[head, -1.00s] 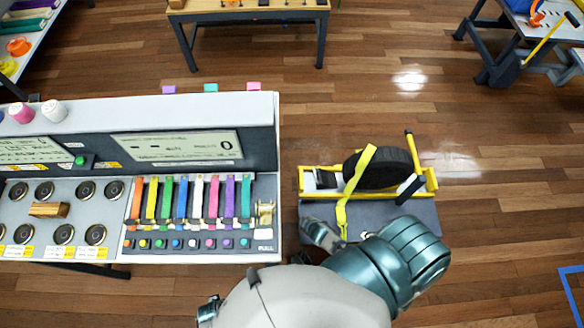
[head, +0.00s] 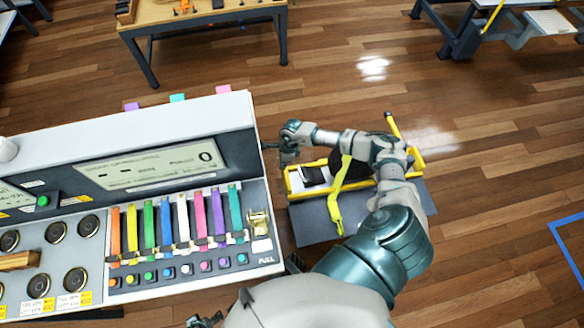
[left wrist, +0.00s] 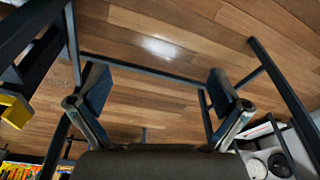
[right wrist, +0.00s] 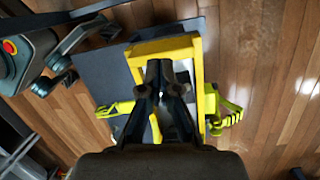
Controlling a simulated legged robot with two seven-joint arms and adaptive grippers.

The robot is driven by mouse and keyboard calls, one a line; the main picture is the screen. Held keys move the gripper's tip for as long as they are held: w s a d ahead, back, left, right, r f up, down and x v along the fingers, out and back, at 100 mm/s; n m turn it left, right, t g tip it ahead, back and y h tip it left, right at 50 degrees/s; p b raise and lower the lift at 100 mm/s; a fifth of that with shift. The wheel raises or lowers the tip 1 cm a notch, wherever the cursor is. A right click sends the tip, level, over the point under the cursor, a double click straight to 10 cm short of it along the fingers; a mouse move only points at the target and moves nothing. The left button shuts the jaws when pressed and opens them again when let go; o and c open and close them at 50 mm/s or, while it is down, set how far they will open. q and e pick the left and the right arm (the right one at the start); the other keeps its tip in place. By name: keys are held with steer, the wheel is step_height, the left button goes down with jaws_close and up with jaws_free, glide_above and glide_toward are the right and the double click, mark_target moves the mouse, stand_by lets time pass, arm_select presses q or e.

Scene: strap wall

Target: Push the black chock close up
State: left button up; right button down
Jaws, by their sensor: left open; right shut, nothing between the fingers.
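The black chock (head: 312,176) seems to be the small dark block at the left end of the yellow frame (head: 296,187), beside a pale patch. A dark wheel (head: 358,174) stands in the frame, partly hidden by my right arm. My left gripper (left wrist: 157,75) is open and empty above the floor.
A yellow strap (head: 335,210) hangs over the wheel onto the grey base plate (head: 310,222). A console (head: 225,110) with coloured levers stands close on the left. A wooden-topped table (head: 205,18) is behind.

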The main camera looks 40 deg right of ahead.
steer(key=d+h, duration=0.2)
steer(key=d, duration=0.3)
steer(key=shift+n, duration=0.4)
steer(key=f+b, duration=0.1)
steer(key=f, duration=0.3)
steer(key=f+b, duration=0.1)
steer(key=f, duration=0.3)
steer(key=shift+s+d+f+b, duration=0.15)
steer(key=shift+d+f+b, duration=0.05)
steer(key=shift+b, duration=0.1)
steer(key=shift+f, duration=0.25)
arm_select(q)
step_height(320, 180, up, 6)
steer(key=w+t, duration=0.1)
steer(key=shift+w+d+r+t, duration=0.2)
steer(key=shift+d+t, duration=0.05)
steer(key=shift+t, duration=0.05)
